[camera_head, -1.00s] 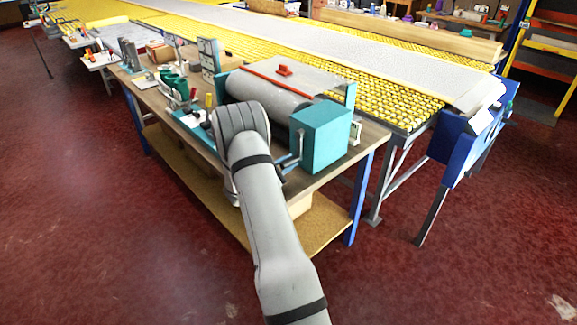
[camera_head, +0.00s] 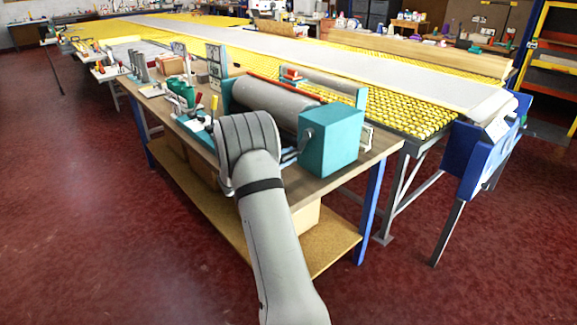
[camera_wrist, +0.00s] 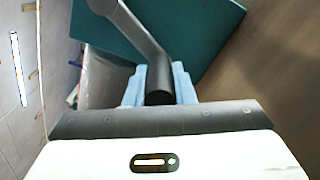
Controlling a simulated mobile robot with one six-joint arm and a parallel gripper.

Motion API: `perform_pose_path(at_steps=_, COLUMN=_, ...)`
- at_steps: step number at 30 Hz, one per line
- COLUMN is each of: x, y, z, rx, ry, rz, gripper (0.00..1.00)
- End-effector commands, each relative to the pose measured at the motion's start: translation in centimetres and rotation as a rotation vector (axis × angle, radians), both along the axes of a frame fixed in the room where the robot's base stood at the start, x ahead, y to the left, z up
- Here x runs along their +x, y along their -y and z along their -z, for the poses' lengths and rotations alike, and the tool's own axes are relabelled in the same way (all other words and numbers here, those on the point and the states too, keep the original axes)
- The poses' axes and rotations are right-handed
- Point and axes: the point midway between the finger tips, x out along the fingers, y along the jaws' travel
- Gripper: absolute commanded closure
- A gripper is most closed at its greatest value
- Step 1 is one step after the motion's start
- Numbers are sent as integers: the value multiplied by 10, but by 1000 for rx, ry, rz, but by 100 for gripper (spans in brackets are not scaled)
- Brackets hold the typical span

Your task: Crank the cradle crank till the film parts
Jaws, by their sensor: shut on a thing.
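The cradle's teal end box (camera_head: 332,138) stands at the right end of the bench, beside a grey film roll (camera_head: 272,102). In the wrist view the same teal box (camera_wrist: 195,32) fills the top. A dark grey crank (camera_wrist: 138,32) comes down from it and ends in a round handle (camera_wrist: 159,84). My gripper (camera_wrist: 160,90) has its light blue fingers shut around this handle. In the head view my own arm hides most of the gripper and the handle. A red bar (camera_head: 262,77) lies behind the roll, with a grey rod (camera_head: 322,81) farther back.
The wooden bench (camera_head: 375,152) holds green spools (camera_head: 183,92) and small tools left of the roll. A yellow roller conveyor (camera_head: 400,112) with a long grey sheet runs behind. A blue machine end (camera_head: 482,150) stands at right. The red floor in front is clear.

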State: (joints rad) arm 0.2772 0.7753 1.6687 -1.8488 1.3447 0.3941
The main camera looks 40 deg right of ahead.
Motion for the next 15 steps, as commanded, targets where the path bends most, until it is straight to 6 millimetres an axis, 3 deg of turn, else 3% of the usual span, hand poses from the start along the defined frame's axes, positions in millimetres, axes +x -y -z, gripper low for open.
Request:
perform_pose_path(at_steps=13, x=2, y=0, z=-3, rx=-1, ry=12, rz=-2, gripper=100)
perform_pose_path(at_steps=14, x=2, y=0, z=-3, rx=-1, ry=12, rz=-2, gripper=75)
perform_pose_path(at_steps=15, x=2, y=0, z=-3, rx=-1, ry=12, rz=-2, gripper=72)
